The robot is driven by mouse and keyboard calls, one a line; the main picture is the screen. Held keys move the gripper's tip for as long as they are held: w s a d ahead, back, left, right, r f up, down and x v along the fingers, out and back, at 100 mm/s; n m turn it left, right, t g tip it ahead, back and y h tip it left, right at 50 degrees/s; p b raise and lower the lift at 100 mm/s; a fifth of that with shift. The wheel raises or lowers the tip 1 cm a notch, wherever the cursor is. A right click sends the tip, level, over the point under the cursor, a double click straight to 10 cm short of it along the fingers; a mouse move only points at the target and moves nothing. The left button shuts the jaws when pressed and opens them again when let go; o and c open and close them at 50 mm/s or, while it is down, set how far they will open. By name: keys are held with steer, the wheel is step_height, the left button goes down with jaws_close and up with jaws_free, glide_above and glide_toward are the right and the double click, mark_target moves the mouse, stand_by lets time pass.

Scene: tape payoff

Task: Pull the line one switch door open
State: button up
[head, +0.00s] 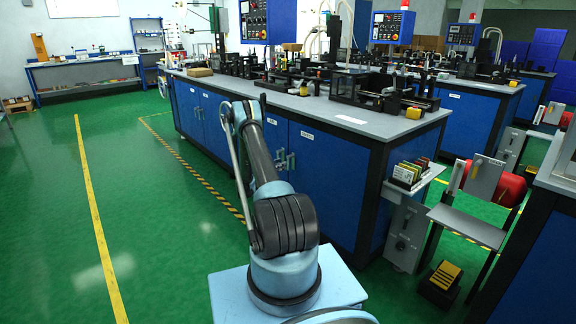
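Blue cabinet doors line the front of the near workbench (350,121). One blue door (325,190) stands right of my arm and looks shut, with a small white label (307,135) near its top. The door to its left is partly covered by my arm and has its own label (272,122). Silver handles (281,160) sit where these two doors meet. The labels are too small to read, so I cannot tell which door is the line one switch door. My arm reaches up and forward in front of the doors. My gripper does not show.
Green floor lies open to the left, with a yellow line (97,230) and a striped line (195,175). A side shelf (427,180) with coloured cards, a grey seat-like plate (467,226) and a black-yellow pedal (445,275) crowd the right.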

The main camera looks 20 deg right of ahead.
mark_target(288, 162)
steer(key=x, duration=0.7)
steer(key=shift+f, duration=0.1)
steer(key=shift+a, duration=0.1)
jaws_close()
